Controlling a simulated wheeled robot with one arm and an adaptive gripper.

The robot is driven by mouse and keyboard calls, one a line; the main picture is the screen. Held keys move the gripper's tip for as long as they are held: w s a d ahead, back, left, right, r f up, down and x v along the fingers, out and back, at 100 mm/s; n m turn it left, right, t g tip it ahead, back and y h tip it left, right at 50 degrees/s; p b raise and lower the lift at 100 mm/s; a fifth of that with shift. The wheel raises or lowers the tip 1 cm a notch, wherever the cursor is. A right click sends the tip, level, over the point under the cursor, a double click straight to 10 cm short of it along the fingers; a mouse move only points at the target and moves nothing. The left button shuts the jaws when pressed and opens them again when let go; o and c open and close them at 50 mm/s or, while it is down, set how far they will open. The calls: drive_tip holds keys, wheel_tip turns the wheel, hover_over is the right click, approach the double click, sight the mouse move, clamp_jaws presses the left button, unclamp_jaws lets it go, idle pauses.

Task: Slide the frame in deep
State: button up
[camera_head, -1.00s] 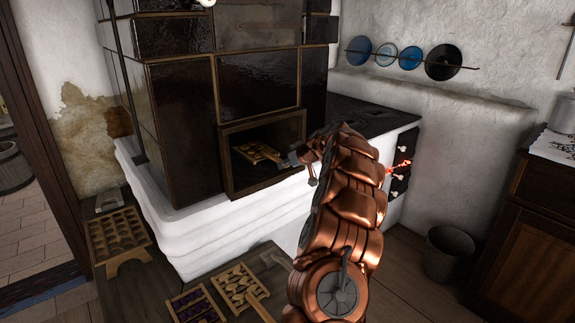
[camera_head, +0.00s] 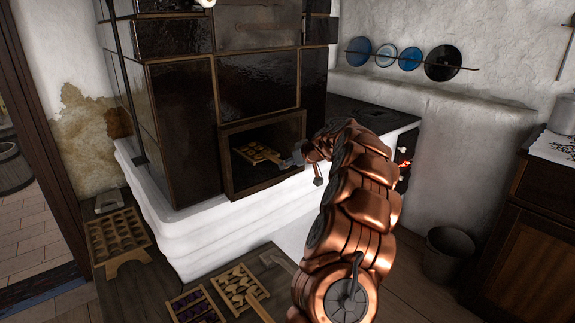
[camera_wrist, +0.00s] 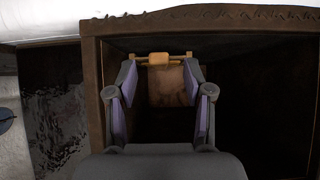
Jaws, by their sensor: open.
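A light wooden frame (camera_head: 257,153) lies inside the dark square niche (camera_head: 228,190) of the tiled stove. In the wrist view the frame's board (camera_wrist: 167,88) shows inside the niche, with a pale wooden bar (camera_wrist: 160,58) across its end. My gripper (camera_wrist: 161,66) is open, its two purple-padded fingers spread to either side of the board, with the tips near the ends of the bar. I cannot tell whether they touch it. In the head view my gripper (camera_head: 289,161) is at the niche's right side, just right of the frame.
A filled wooden frame (camera_head: 118,240) lies on a bench at the left. Two more frames, one with pale pieces (camera_head: 240,288) and one with purple pieces (camera_head: 198,307), lie at the bottom. The niche's brown rim (camera_wrist: 93,90) stands close to the left of my fingers. A bucket (camera_head: 448,254) stands at right.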

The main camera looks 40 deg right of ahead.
drive_tip(key=v, duration=0.9)
drive_tip(key=shift+r, duration=0.1)
drive_tip(key=b+v, duration=0.1)
drive_tip(key=v, duration=0.5)
drive_tip(key=shift+b, duration=0.3)
idle(0.3)
drive_tip(key=shift+r, duration=0.2)
